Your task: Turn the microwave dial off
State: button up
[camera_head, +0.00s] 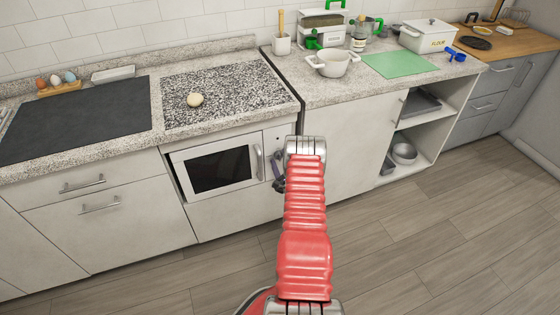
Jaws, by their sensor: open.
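The white microwave (220,169) is built into the cabinet below the speckled counter. It has a dark door window and a vertical handle at its right side. Its narrow control panel (278,139) is right of the handle. My gripper (277,176), small and dark, is open in front of the lower part of this panel, and no object shows in it. I cannot tell whether it touches the panel. My red arm covers the area just to the right.
A round pale item (195,99) lies on the speckled board (224,90) above the microwave. A dark cooktop (75,118) is at left. A white pot (332,63) and green mat (398,65) are on the right counter. The wooden floor (440,235) is clear.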

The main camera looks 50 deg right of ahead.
jog(key=shift+c, duration=0.5)
jog(key=c, duration=0.9)
jog(key=shift+c, duration=0.2)
jog(key=shift+f+n, duration=0.1)
jog(key=shift+n, duration=0.2)
